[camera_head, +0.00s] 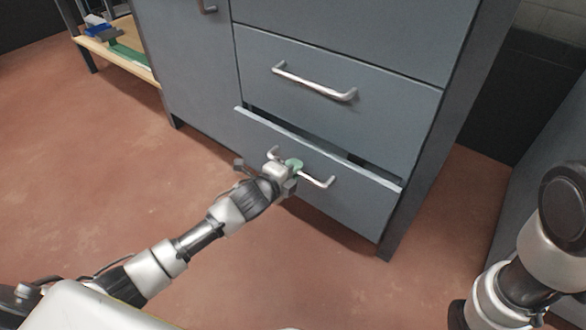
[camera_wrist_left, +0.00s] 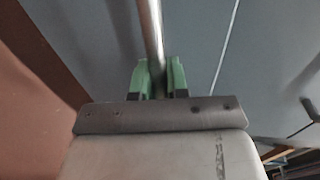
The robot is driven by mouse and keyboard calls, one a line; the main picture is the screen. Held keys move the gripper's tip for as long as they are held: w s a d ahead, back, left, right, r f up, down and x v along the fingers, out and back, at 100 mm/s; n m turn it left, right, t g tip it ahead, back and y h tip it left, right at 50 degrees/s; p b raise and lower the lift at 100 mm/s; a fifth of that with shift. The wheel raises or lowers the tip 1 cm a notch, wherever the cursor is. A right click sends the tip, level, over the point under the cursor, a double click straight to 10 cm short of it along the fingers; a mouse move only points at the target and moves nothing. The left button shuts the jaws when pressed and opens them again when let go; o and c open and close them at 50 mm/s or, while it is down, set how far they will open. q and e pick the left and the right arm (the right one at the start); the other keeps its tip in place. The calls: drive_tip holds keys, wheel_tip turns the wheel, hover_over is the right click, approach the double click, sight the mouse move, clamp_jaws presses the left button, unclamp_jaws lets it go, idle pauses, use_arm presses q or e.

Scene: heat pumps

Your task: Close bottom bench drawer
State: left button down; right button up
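The bottom bench drawer (camera_head: 335,205) is grey and stands slightly open, with a dark gap along its top edge. Its metal bar handle (camera_head: 318,180) runs across the front. My left gripper (camera_head: 291,166) is at the left part of this handle. In the left wrist view, the green fingers of my left gripper (camera_wrist_left: 158,80) sit on either side of the handle bar (camera_wrist_left: 152,35), close against it, and appear shut on it. The gripper hides part of the handle in the head view. My right gripper is out of view.
The drawer above (camera_head: 340,95) is closed and has its own handle (camera_head: 315,83). A wooden shelf (camera_head: 120,60) with blue and green items stands at the upper left. The reddish floor (camera_head: 110,180) in front of the bench is clear.

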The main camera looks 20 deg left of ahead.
sight(302, 160)
use_arm(q)
drive_tip(key=shift+w, duration=0.1)
drive_tip(key=x, duration=0.3)
drive_tip(key=shift+w+d+r, duration=0.2)
drive_tip(key=shift+w+r, duration=0.05)
drive_tip(key=shift+w, duration=0.15)
drive_tip(key=shift+r, duration=0.1)
drive_tip(key=shift+a, duration=0.1)
drive_tip(key=c, duration=1.5)
unclamp_jaws()
drive_tip(key=o, duration=0.4)
drive_tip(key=shift+w, duration=0.15)
drive_tip(key=shift+c, duration=0.2)
